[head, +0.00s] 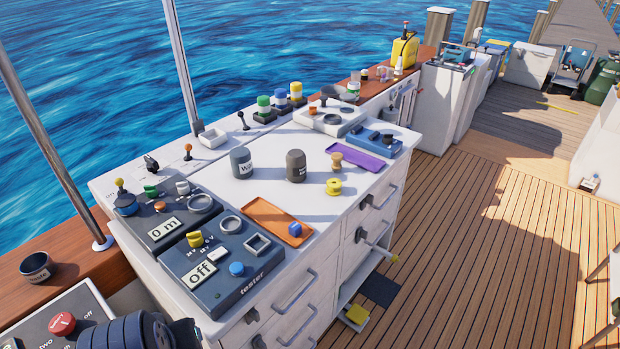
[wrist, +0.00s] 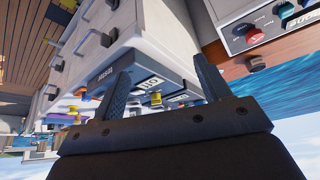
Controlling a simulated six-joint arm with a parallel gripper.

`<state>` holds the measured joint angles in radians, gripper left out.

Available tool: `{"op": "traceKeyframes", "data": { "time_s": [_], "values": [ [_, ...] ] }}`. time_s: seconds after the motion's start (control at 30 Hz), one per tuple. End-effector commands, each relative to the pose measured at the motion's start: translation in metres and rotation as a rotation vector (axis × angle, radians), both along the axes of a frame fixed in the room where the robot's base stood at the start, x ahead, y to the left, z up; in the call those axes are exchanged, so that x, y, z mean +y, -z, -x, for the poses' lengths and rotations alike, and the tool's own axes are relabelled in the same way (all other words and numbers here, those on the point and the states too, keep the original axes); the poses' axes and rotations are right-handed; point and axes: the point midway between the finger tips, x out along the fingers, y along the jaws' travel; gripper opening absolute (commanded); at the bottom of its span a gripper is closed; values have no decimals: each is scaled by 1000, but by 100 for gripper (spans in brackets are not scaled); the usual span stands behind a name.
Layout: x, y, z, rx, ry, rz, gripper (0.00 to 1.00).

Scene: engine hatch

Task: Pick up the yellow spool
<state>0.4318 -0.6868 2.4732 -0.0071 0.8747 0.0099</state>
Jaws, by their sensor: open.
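The yellow spool (head: 334,187) stands on the white cabinet top (head: 262,190), near its front right edge, in the head view. It is close to a tan spool-like piece (head: 336,160) and the purple tray (head: 356,158). My gripper (wrist: 160,76) shows in the wrist view with its two dark fingers apart and nothing between them. It is away from the spool, beyond the tester end of the cabinet. The wrist view is upside down, and I cannot pick out the spool for sure there.
A dark cup marked with letters (head: 241,163) and a brown cup (head: 296,166) stand behind the spool. Drawer handles jut from the cabinet front.

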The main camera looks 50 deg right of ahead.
Motion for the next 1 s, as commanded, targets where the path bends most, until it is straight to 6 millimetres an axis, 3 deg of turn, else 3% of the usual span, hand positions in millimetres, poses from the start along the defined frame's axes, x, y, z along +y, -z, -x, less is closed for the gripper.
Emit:
{"op": "traceKeyframes", "data": {
  "time_s": [0.17,0.47,0.73,1.0],
  "values": [
    [-31,-32,-27,10,83,-6,70],
    [-119,-85,-85,24,268,-20,70],
    [-220,-108,-123,35,432,-34,70],
    [-335,-107,-141,44,596,-46,70]
  ]
}}
